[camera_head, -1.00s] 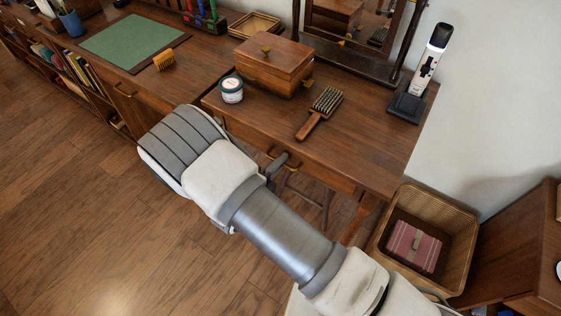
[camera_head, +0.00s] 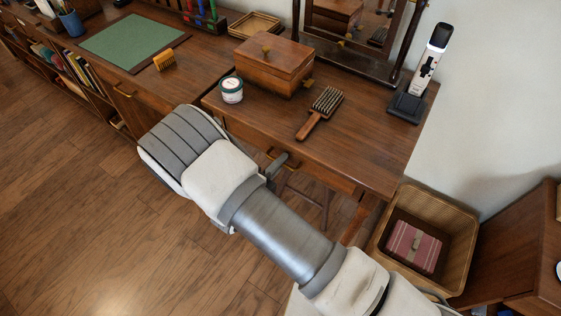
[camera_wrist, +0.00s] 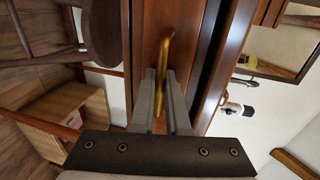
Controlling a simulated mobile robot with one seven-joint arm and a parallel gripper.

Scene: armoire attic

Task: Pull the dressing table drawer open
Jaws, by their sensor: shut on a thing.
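The dressing table (camera_head: 365,149) is dark wood, with its drawer front below the top's front edge. A brass drawer handle (camera_head: 276,154) shows past my arm in the head view. In the wrist view the curved brass handle (camera_wrist: 165,55) stands out from the reddish-brown drawer front (camera_wrist: 145,30). My gripper (camera_wrist: 164,78) is shut on this handle, one grey finger on each side. My arm hides most of the gripper and part of the drawer front in the head view. No clear gap around the drawer shows.
On the tabletop are a wooden box (camera_head: 272,70), a jar (camera_head: 232,90), a brush (camera_head: 320,112) and a black-and-white device (camera_head: 428,75) on a stand. A wicker basket (camera_head: 455,225) stands on the floor at right. The floor in front at left is clear.

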